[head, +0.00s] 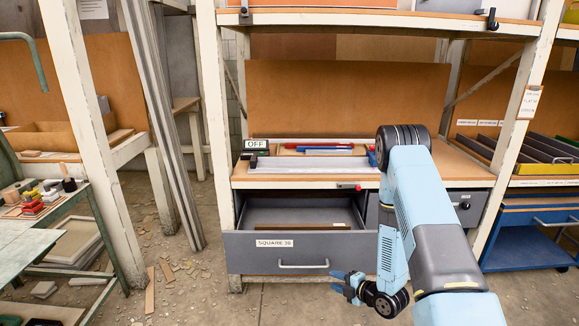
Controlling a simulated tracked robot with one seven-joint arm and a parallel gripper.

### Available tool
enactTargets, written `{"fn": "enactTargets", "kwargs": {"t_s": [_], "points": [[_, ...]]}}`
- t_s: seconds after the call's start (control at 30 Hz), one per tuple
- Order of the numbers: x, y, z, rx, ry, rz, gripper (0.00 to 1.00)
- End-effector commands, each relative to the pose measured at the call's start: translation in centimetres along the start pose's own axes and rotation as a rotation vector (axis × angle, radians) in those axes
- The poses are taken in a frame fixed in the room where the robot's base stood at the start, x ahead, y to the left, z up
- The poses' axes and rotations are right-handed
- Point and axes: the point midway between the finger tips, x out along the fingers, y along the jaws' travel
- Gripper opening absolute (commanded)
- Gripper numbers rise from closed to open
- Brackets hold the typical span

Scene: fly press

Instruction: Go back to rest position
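My gripper (336,281) is low in front of the cabinet, just right of the drawer handle in the picture. I cannot tell whether the gripper touches the drawer.
The bench (468,171) above holds an "OFF" sign (256,144), a grey metal bar (310,164) and red and blue tools. A second drawer is partly hidden. A green table (75,203) with small tools stands left, a blue cart (525,240) right. Floor debris lies left.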

Motion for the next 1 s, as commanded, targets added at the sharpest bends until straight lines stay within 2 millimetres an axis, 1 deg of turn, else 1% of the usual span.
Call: {"fn": "enactTargets", "kwargs": {"t_s": [0.03,0.27,0.47,0.7,0.87,1.0], "points": [[0.0,1.6,0.5,0.005,-0.019,-0.014,0.39],[-0.7,7.2,2.7,0.076,-0.123,-0.092,0.39],[-2.2,12.2,4.1,0.157,-0.229,-0.14,0.39],[-5.2,17.9,5.0,0.281,-0.364,-0.172,0.39],[-7.8,21.5,5.0,0.377,-0.454,-0.181,0.39],[-10.3,24.4,4.6,0.471,-0.531,-0.178,0.39]]}}
